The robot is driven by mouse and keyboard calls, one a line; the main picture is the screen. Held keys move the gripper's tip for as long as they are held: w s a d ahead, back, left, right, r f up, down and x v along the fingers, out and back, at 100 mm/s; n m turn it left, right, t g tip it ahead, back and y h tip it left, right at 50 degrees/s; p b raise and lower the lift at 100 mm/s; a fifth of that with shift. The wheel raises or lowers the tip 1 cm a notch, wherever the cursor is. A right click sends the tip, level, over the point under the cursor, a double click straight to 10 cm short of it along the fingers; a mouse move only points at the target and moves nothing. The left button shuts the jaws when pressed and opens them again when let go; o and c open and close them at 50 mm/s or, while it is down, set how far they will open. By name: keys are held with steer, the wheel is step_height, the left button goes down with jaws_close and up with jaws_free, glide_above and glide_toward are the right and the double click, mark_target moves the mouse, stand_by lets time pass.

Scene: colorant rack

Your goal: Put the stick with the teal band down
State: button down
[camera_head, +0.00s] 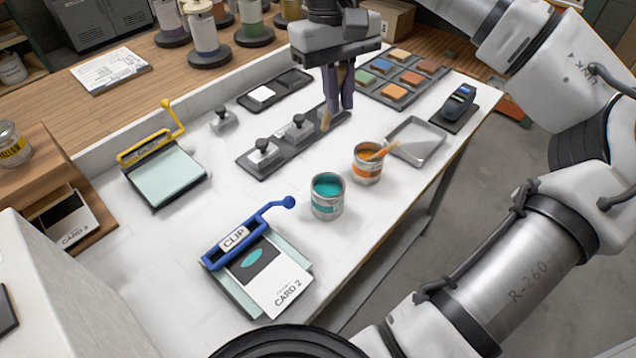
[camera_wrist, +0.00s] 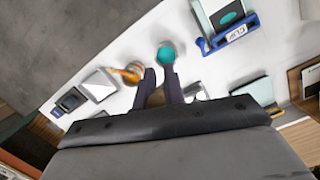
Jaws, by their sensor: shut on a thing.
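My gripper (camera_head: 337,104) points down above the right end of a long dark holder tray (camera_head: 279,158). It is shut on a thin wooden stick (camera_head: 326,121), whose tan lower end shows beside the fingers. In the wrist view a bit of tan shows between the fingers (camera_wrist: 160,86). No teal band can be made out on the stick; the fingers cover much of it. An open can of teal paint (camera_head: 327,196) stands in front, also in the wrist view (camera_wrist: 166,56). A can of orange paint (camera_head: 367,164) has another stick (camera_head: 383,150) leaning in it.
Two black-knobbed metal blocks (camera_head: 264,152) sit on the holder tray's left part. A shallow metal tray (camera_head: 417,140) lies right of the orange can. A blue clip board (camera_head: 240,234) with a card is in front. A colour-tile tray (camera_head: 402,75) lies behind right. White table is clear around the teal can.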

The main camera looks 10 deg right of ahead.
mark_target(328, 113)
steer(key=shift+w+f+b, duration=0.1)
steer(key=shift+f+b, duration=3.1)
steer(key=shift+f, duration=6.75)
steer(key=shift+f, duration=0.2)
steer(key=c, duration=1.5)
jaws_free()
steer(key=r, duration=0.4)
steer(key=w+r, duration=0.1)
steer(key=r, duration=0.7)
steer(key=shift+w+a+r, duration=0.15)
steer(key=shift+w+a, duration=0.25)
